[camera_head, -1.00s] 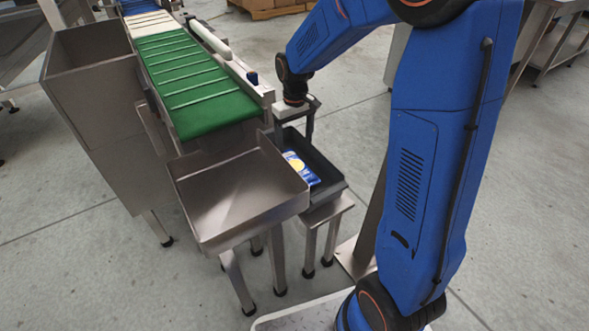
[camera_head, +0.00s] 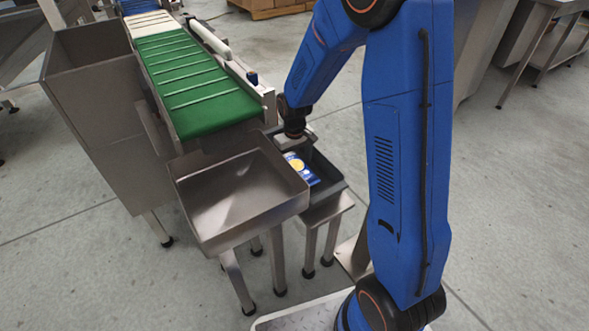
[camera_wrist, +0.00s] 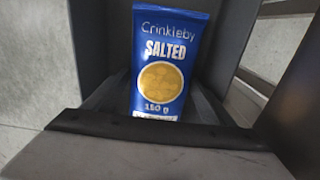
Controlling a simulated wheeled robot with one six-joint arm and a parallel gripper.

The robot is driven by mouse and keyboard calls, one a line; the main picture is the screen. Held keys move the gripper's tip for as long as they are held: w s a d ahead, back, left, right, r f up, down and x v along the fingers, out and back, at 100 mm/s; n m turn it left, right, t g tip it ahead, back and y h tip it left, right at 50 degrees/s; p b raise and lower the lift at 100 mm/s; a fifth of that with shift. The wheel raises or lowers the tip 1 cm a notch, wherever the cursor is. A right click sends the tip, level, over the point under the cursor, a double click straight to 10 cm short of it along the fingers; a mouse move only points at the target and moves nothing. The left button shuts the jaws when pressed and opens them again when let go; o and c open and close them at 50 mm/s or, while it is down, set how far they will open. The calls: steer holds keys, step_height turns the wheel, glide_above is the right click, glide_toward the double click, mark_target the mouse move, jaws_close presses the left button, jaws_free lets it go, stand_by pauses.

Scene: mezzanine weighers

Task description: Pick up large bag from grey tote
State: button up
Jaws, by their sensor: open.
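The large bag is a blue packet labelled Crinkleby Salted, 150 g, with a yellow round picture. It shows between dark walls in the wrist view (camera_wrist: 160,55) and inside the tote in the head view (camera_head: 302,170). The dark grey tote (camera_head: 333,187) sits on a small steel stand. My gripper (camera_head: 296,145) is open and low over the far part of the tote, above or beside the bag's far end. Its fingertips are hard to make out in the head view. No grip on the bag shows.
A steel tray (camera_head: 240,190) on legs stands directly left of the tote. A green conveyor belt (camera_head: 195,90) with a side rail ends behind that tray. A tall steel bin (camera_head: 105,110) stands at the left. Open floor (camera_head: 510,200) lies to the right.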

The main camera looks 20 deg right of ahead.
steer(key=shift+f, duration=0.15)
steer(key=c, duration=0.8)
steer(key=shift+o, duration=0.2)
